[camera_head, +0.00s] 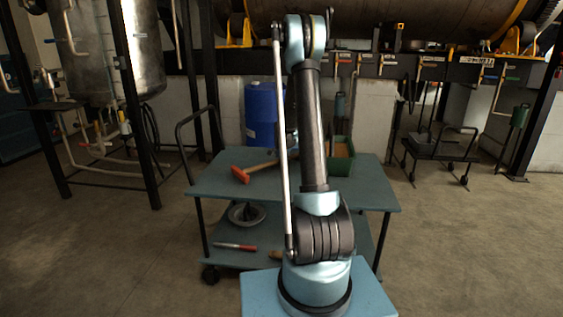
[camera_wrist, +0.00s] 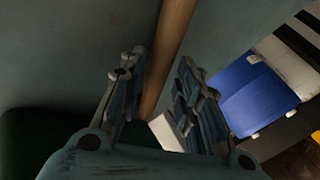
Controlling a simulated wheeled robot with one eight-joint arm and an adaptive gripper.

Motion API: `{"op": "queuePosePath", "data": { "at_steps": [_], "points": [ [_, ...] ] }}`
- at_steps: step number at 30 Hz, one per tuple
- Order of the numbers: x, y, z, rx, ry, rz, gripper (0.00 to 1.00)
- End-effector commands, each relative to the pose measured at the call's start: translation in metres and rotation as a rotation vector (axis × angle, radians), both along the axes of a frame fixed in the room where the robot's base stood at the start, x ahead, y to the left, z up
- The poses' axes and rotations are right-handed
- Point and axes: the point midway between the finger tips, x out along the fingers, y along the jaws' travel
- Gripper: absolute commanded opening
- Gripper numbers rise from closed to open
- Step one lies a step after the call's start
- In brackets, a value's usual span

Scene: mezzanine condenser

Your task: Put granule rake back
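A tool with a red head (camera_head: 240,175) and a wooden handle (camera_head: 264,166) lies on the top shelf of the cart (camera_head: 370,190). I cannot tell for sure whether it is the granule rake; my arm hides the far part of its handle. In the wrist view a wooden handle (camera_wrist: 171,35) runs between and beyond the fingers of my gripper (camera_wrist: 162,62). The fingers are apart, with a gap visible beside the handle, and do not appear to grip it. My gripper is hidden behind my arm in the head view.
A green bin (camera_head: 331,166) with brown contents stands at the cart's right rear. A blue drum (camera_head: 261,112) stands behind the cart and shows in the wrist view (camera_wrist: 250,95). The lower shelf holds a bowl (camera_head: 243,216) and a red-and-white tool (camera_head: 235,246). Several tools hang behind.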

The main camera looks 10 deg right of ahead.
Motion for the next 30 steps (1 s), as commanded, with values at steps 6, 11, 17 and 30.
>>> {"op": "queuePosePath", "data": {
  "at_steps": [6,11,17,30],
  "points": [
    [-0.019,0.002,0.024,0.0,0.0,0.0,0.31],
    [-0.031,0.004,0.041,0.0,0.0,0.0,0.31],
    [-0.046,0.006,0.06,-0.001,0.0,0.001,0.31],
    [-0.068,0.009,0.083,-0.011,0.01,0.018,0.31]
  ]
}}
